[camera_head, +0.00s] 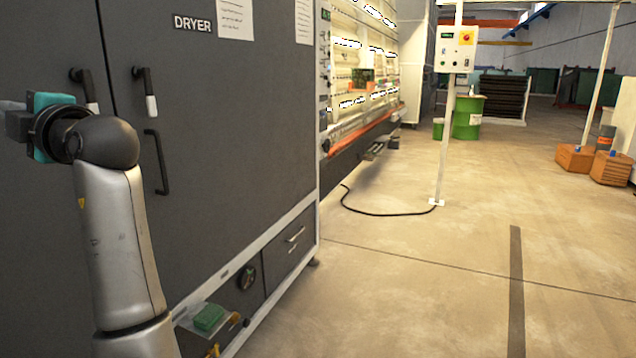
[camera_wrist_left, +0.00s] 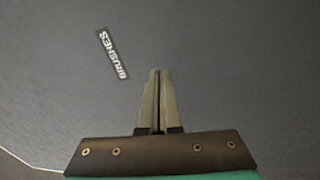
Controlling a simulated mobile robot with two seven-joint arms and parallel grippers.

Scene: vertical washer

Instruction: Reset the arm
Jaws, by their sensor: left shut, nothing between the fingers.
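My left arm (camera_head: 120,240) rises from the bottom left of the head view, its wrist bent left in front of the dark grey cabinet labelled DRYER (camera_head: 230,110). My left gripper shows in the left wrist view (camera_wrist_left: 158,75), its two fingers together with nothing between them. It points toward a dark grey surface with a label reading BRUSHES (camera_wrist_left: 112,54), which appears tilted. I cannot tell how far the fingertips are from that surface. In the head view the fingers are at the left edge and hard to make out. My right gripper is in neither view.
Cabinet handles (camera_head: 157,160) stick out close to my left arm. A green object (camera_head: 209,317) sits on a low shelf at the cabinet's base. A control box on a post (camera_head: 458,50) stands on the right, with a black cable (camera_head: 385,213) on the floor. The floor at right is largely open.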

